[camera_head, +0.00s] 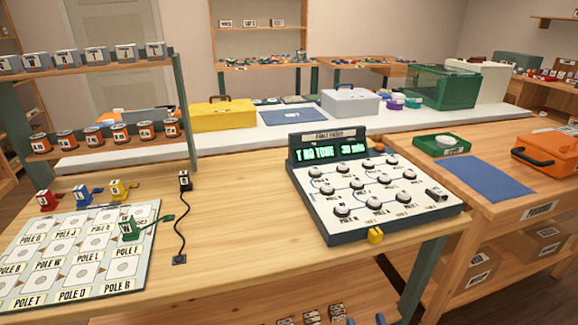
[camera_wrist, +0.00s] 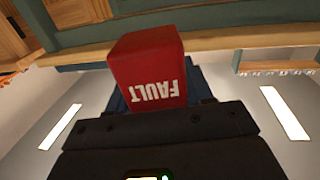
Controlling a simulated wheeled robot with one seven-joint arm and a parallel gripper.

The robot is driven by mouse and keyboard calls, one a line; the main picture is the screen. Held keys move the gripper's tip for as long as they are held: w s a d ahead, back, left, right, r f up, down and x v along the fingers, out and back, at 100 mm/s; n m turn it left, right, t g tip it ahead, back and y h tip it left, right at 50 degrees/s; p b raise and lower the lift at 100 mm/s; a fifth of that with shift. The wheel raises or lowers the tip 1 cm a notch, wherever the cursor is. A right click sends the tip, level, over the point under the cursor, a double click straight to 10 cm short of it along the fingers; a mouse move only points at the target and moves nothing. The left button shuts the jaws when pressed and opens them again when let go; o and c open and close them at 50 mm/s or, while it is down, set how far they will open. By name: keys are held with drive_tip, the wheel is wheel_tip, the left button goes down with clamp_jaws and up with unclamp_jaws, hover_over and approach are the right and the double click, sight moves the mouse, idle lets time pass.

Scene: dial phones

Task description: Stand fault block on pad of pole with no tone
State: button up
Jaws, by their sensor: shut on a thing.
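A red block marked FAULT (camera_wrist: 150,68) fills the middle of the wrist view, its lettering upside down there. My gripper (camera_wrist: 160,100) is shut on it. Neither shows in the head view. The pad board (camera_head: 118,278) lies at the left of the near table, with rows of pads labelled by pole, such as POLE T, POLE D and POLE L. A green test piece with a lead (camera_head: 131,229) stands at the board's right side. The dial panel (camera_head: 375,192) stands right of centre; its green display (camera_head: 332,152) reads "1 NO TONE" and "30 min".
Red (camera_head: 46,200), blue (camera_head: 82,196) and yellow (camera_head: 119,190) pieces stand along the board's far edge. A small black piece (camera_head: 184,181) has a cord to a socket (camera_head: 179,259). Bare tabletop (camera_head: 235,225) lies between board and panel. A shelf (camera_head: 90,68) rises at far left.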

drive_tip(key=d+f+m+h, duration=0.1)
drive_tip(key=d+f+h, duration=0.1)
drive_tip(key=d+f, duration=0.4)
drive_tip(key=shift+s+d+f+m+p, duration=0.3)
drive_tip(key=shift+s+f, duration=0.1)
drive_tip(key=shift+f, duration=0.5)
